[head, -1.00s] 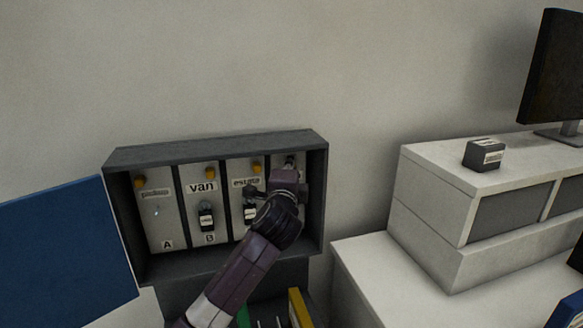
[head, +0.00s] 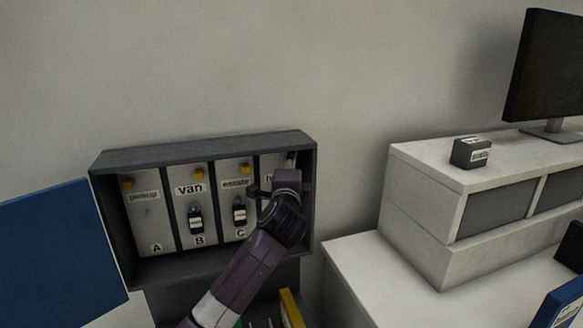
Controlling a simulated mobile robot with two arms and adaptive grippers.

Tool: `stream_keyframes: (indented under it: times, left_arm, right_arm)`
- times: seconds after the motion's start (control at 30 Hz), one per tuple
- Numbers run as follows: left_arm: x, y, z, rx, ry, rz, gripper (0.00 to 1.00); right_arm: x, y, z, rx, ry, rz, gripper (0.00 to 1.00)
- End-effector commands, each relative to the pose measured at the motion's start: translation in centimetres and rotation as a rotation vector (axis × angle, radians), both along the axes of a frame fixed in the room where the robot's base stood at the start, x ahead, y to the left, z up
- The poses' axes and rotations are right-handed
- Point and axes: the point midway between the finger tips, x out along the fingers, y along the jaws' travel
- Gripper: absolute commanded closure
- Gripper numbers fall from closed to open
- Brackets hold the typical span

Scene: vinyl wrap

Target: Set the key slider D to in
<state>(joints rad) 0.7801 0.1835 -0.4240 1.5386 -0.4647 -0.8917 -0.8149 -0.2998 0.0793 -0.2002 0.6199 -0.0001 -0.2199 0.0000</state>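The dark key box (head: 205,155) hangs open on the wall, with lettered columns A, B and C showing. Yellow sliders sit near the top of columns A (head: 127,186), B (head: 194,173) and C (head: 248,168). Dark keys with tags hang in columns B (head: 196,217) and C (head: 240,211). The rightmost column (head: 270,162), in D's place, is mostly hidden behind my arm, and its slider cannot be made out. One of my grippers (head: 292,165) reaches into that column; its fingertips are mostly hidden. The arm comes up from the bottom, left of centre. My other gripper is out of view.
The blue box door (head: 60,250) stands open at the left. A white cabinet (head: 415,205) at the right carries a small dark block (head: 471,153) and a monitor (head: 545,65). Yellow (head: 289,308) and green items are below the key box.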

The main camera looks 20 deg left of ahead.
Motion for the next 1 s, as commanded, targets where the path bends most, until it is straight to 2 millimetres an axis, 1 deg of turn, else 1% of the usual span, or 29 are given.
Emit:
stream_keyframes:
  times: [0.17,0.27,0.37,0.7,0.83,1.0]
  left_arm:
    - [-0.4,0.0,0.1,0.001,-0.002,0.001,0.67]
    - [-1.2,-0.2,0.1,0.001,-0.002,0.001,0.67]
    - [-2.6,-0.5,0.0,0.000,-0.002,0.000,0.67]
    - [-8.4,-1.9,0.0,0.000,-0.001,-0.002,0.67]
    - [-10.2,-2.3,0.0,0.001,-0.001,-0.003,0.67]
    - [-11.5,-2.6,0.0,0.001,0.000,-0.002,0.67]
  right_arm:
    - [0.0,-0.2,0.0,-0.002,0.000,0.001,0.67]
    - [0.0,-0.2,0.0,-0.002,0.000,0.001,0.67]
    - [0.0,-0.1,0.0,-0.001,0.000,0.000,0.67]
    - [0.0,-0.1,0.0,-0.001,0.000,0.000,0.67]
    - [0.0,-0.1,0.0,-0.001,0.000,0.000,0.67]
    - [0.0,-0.1,0.0,-0.001,0.000,0.000,0.67]
